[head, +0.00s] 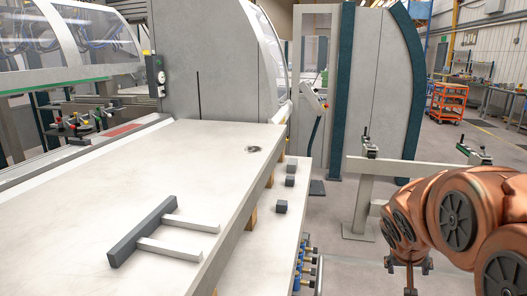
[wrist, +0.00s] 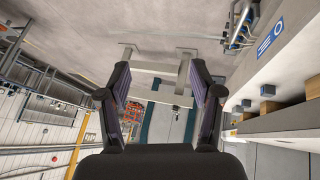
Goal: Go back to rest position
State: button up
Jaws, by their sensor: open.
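My gripper (wrist: 160,76) is open in the wrist view, with its two dark fingers apart and nothing between them. Pale bars of a stand and the floor show beyond the fingers. In the head view my copper-coloured arm is at the lower right, to the right of the white table (head: 110,190). I cannot clearly make out the gripper there. The arm is clear of the table top in the picture.
A dark bar with two pale prongs (head: 165,232) lies on the table. Small dark blocks (head: 281,206) sit on a lower ledge. A stand with clamps (head: 400,168) is behind my arm. An orange cart (head: 447,102) stands farther back. Floor shows between table and stand.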

jog(key=s+a+r+n+g+y+p, duration=0.1)
jog(key=s+a+g+p, duration=0.1)
jog(key=s+a, duration=0.3)
jog(key=s+a+n+g+y+p, duration=0.1)
jog(key=s+a, duration=0.4)
jog(key=s, duration=0.9)
jog(key=s+a+r+n+g+y+p, duration=0.1)
jog(key=s+a, duration=0.4)
jog(key=s, duration=0.5)
jog(key=shift+a+r+n+g+y+p, duration=0.2)
jog(key=shift+r+n+g+y+p, duration=0.15)
jog(key=shift+g+y+p, duration=0.65)
